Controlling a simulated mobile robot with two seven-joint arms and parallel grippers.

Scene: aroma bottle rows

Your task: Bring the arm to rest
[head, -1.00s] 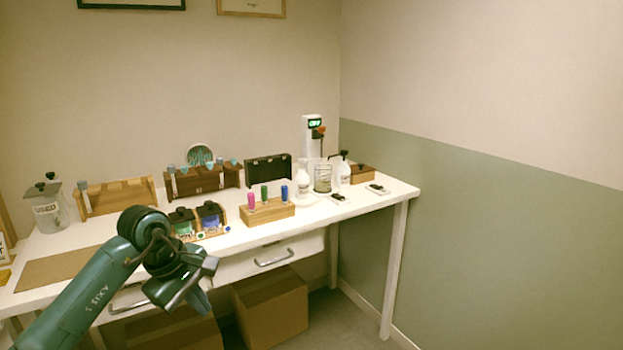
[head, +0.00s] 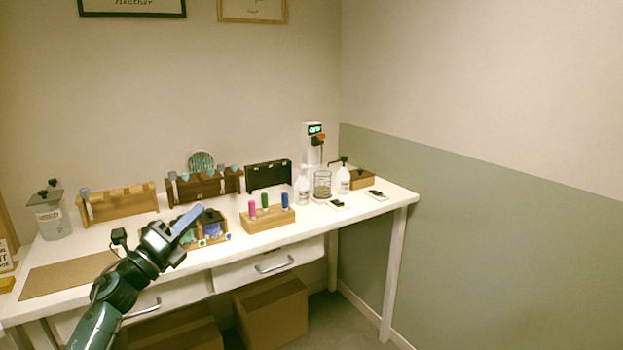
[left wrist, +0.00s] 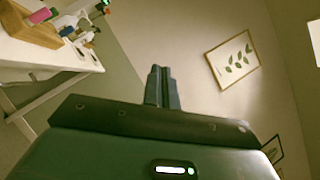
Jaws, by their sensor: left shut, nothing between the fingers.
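My left gripper (head: 192,222) is in the lower left of the head view, in front of the white table and raised, pointing up and to the right. Its fingers are shut with nothing between them. In the left wrist view the two fingers (left wrist: 161,88) stand together against the bare wall. Behind the gripper in the head view, a small wooden tray (head: 222,240) with dark-lidded containers is partly hidden. My right gripper is not in view.
A brown mat (head: 65,273) lies bare at left. A cardboard box (head: 272,312) sits below.

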